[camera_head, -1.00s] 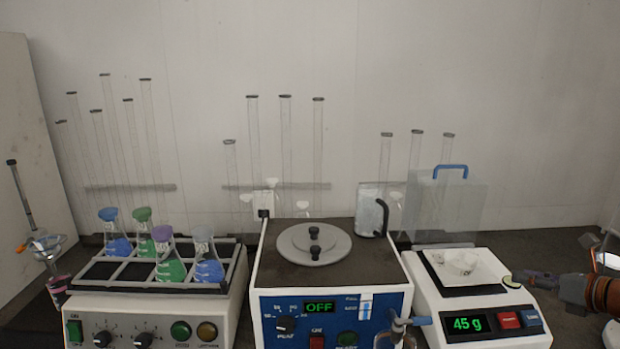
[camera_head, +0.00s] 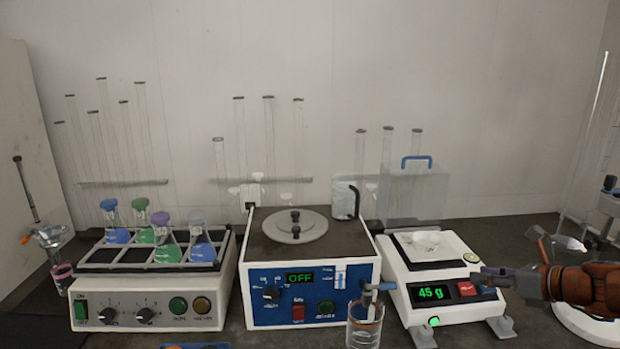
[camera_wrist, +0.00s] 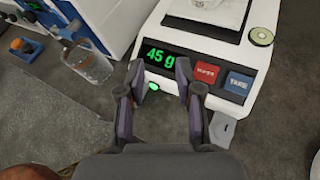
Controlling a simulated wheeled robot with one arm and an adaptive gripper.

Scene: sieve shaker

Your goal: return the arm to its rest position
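My gripper (camera_head: 490,278) is at the right in the head view, by the front right of the white scale (camera_head: 396,272). In the wrist view my gripper (camera_wrist: 160,72) has its two fingers apart with nothing between them. Its tips appear over the front edge of the scale (camera_wrist: 225,50), close to the display reading 45 g. My orange-brown arm reaches in from the right edge of the head view; the rest of it is out of sight.
A white dish (camera_head: 426,243) sits on the scale. A glass beaker (camera_head: 364,328) stands in front of the blue-fronted sieve shaker (camera_head: 312,290). A flask shaker (camera_head: 152,308) with several stoppered flasks is at left. A clear-looking box with a blue handle (camera_head: 414,192) stands behind the scale.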

